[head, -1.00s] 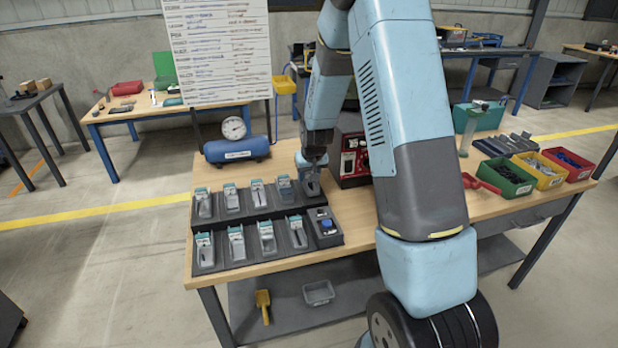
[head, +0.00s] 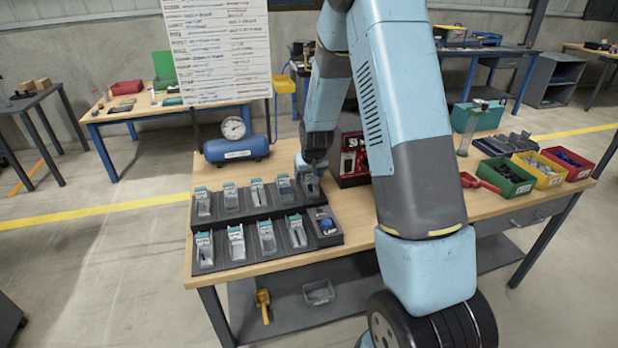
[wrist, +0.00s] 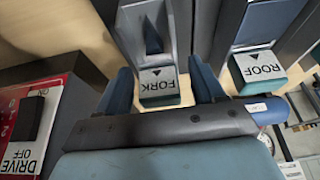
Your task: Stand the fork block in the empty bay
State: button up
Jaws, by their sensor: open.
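The fork block, grey with a forked face and a teal end labelled FORK (wrist: 160,90), shows in the wrist view between the two blue fingers of my gripper (wrist: 160,72). The fingers are open, one on each side of it, with a gap visible beside the label. In the head view my gripper (head: 310,182) is low over the right end of the back row of the dark rack (head: 268,218), largely covering what is there. I cannot make out which bay is empty.
A block labelled ROOF (wrist: 262,68) stands close beside the fork block. The red unit marked DRIVE OFF (wrist: 25,130) is close on the other side; it also shows in the head view (head: 350,180). A blue tank with a gauge (head: 236,149) lies behind the rack.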

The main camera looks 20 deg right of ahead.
aim_at(312, 186)
jog(key=s+r, duration=1)
jog(key=r, duration=0.3)
jog(key=s+r, duration=1)
jog(key=r, duration=0.4)
jog(key=s+r, duration=0.2)
jog(key=s, duration=0.6)
jog(key=s+r+t, duration=0.1)
jog(key=s+r, duration=0.2)
jog(key=s, duration=0.6)
